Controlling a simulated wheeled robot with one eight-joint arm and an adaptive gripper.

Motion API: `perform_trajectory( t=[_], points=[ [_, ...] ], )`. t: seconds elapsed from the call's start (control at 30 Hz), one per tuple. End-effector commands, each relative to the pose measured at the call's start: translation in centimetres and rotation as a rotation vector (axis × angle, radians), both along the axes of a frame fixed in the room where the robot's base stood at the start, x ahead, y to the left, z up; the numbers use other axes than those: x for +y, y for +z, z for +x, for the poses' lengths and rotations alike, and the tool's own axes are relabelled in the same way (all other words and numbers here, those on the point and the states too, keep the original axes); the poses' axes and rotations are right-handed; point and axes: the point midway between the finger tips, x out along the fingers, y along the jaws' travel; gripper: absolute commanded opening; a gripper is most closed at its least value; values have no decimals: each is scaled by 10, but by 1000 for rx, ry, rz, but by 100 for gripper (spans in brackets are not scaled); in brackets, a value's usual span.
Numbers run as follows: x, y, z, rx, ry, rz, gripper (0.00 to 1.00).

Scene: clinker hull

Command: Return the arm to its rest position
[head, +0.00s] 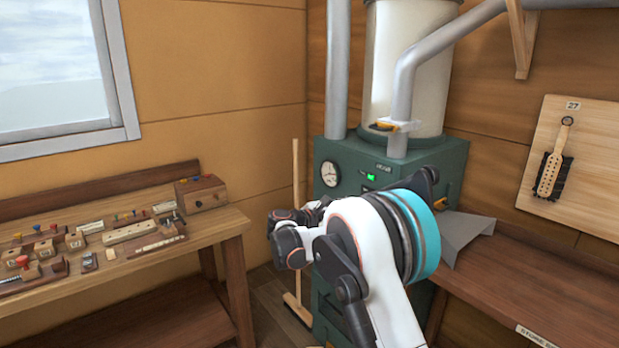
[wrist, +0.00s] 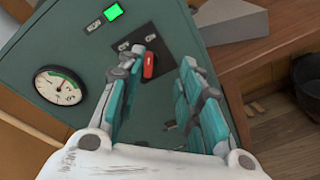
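My arm reaches forward in the head view, its white and teal links bent in front of a green machine cabinet (head: 345,160). A red switch (wrist: 149,66) on a dark plate appears between the fingertips. I cannot tell whether a finger touches the panel. In the head view my arm hides the switch and most of the gripper.
The cabinet has a round gauge (head: 330,173) and a lit green display (head: 370,178). A workbench (head: 215,222) with small wooden parts stands at left. A brown bench (head: 545,270) lies at right, a grey sloped piece (head: 462,234) at its end. A wooden T-shaped stick (head: 296,180) stands beside the cabinet.

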Motion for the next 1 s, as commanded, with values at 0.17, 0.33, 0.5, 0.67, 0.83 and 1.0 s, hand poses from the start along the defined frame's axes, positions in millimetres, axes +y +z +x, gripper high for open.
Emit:
perform_trajectory(
  t=[0.17,0.33,0.5,0.67,0.83,1.0],
  points=[
    [-33,34,-32,-28,-22,185,33],
    [-57,57,-71,-62,-51,365,33],
    [-77,75,-117,-102,-91,545,33],
    [-91,86,-166,-145,-137,715,33],
    [-100,91,-222,-197,-196,894,33],
    [-104,91,-280,-253,-263,1072,33]
  ],
)
